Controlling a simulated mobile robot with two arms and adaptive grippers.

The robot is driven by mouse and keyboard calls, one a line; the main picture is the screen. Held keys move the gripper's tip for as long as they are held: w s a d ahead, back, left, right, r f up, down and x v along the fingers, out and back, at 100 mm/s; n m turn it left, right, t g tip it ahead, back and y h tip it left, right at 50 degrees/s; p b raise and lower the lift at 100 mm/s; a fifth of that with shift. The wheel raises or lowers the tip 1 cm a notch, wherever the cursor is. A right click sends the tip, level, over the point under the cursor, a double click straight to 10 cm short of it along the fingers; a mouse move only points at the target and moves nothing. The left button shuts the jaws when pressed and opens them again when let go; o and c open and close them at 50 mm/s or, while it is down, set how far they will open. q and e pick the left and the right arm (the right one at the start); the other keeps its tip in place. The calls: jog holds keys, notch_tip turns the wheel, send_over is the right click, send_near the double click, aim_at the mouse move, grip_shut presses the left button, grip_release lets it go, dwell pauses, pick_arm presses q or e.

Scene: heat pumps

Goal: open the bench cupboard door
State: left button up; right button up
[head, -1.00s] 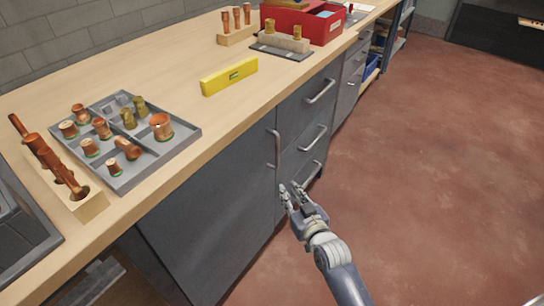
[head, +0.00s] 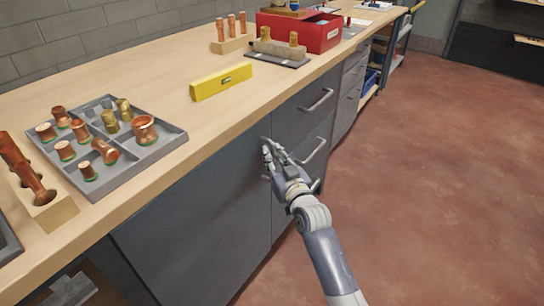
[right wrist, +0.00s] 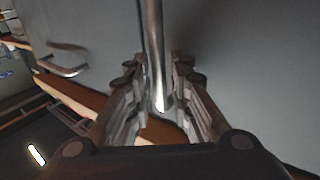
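The bench cupboard door (head: 195,225) is a grey panel under the wooden worktop, and it looks closed. Its upright metal bar handle is near the door's right edge, mostly hidden by my right gripper (head: 272,152) in the head view. In the right wrist view the handle (right wrist: 155,50) runs down between the two fingers of my right gripper (right wrist: 156,95). The fingers are open on either side of it, with gaps showing. My left gripper is not in view.
Drawers with bar handles (head: 317,100) are right of the door. On the worktop (head: 150,75) are a grey tray of copper fittings (head: 165,142), a yellow level (head: 221,82) and a red box (head: 318,36). The red floor (head: 430,170) to the right is clear.

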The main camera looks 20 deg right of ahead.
jog(key=shift+w, duration=0.6)
grip_shut()
